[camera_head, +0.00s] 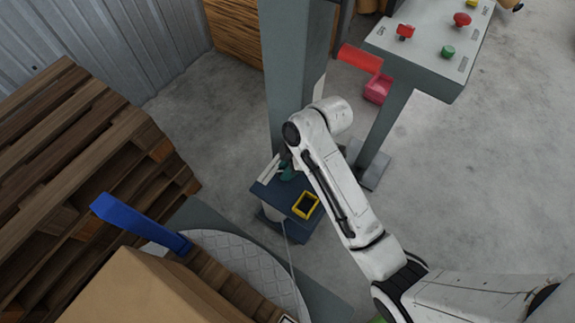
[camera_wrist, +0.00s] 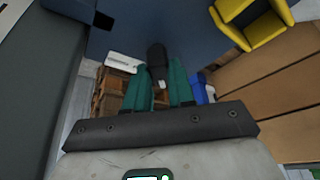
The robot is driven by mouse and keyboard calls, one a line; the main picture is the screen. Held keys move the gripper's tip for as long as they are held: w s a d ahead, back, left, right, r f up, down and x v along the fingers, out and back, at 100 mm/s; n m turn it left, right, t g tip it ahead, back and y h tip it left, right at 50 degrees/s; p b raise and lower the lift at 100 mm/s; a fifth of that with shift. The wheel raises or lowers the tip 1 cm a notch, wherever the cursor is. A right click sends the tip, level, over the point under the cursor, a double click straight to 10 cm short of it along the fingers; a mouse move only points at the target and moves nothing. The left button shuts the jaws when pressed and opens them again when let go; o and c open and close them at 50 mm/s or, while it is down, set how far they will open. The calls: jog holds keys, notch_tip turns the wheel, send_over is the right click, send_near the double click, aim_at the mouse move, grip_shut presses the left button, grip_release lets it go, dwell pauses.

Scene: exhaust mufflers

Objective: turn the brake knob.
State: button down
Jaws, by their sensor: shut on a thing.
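In the wrist view, a black brake knob (camera_wrist: 157,55) stands on a dark blue housing (camera_wrist: 120,35), between the fingertips of my gripper (camera_wrist: 160,72). The two green fingers are closed on its sides. In the head view, my gripper (camera_head: 287,172) is at the dark blue housing (camera_head: 275,190), beside the grey column. The knob is hidden there behind the gripper and arm. The knob's turned angle cannot be read.
A yellow frame (camera_head: 305,205) sits on the housing near my gripper. A grey column (camera_head: 292,80) rises behind it. A button panel (camera_head: 425,45) stands at upper right. A blue lever (camera_head: 140,222), cardboard box (camera_head: 150,290) and wooden pallets (camera_head: 80,160) are at left.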

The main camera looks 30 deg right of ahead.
jog(key=shift+r, duration=0.1)
jog(key=m+t+p, duration=0.1)
jog(key=m+p, duration=0.2)
jog(key=p, duration=0.1)
jog(key=shift+s+r+m+h, duration=0.1)
jog(key=shift+s+m+h, duration=0.05)
jog(key=shift+m+h, duration=0.25)
jog(key=shift+a+m+t+h+p, duration=0.1)
jog(key=shift+m+t+h+p, duration=0.25)
jog(key=shift+m+p, duration=0.65)
jog(key=shift+a+m+t+h+p, duration=0.1)
jog(key=shift+m+t+h+p, duration=0.2)
jog(key=shift+m+p, duration=0.7)
jog(key=shift+f+m+b, duration=0.2)
jog(key=shift+m+b, duration=0.1)
jog(key=shift+m, duration=0.2)
jog(key=c, duration=1)
grip_release()
jog(key=shift+o, duration=0.2)
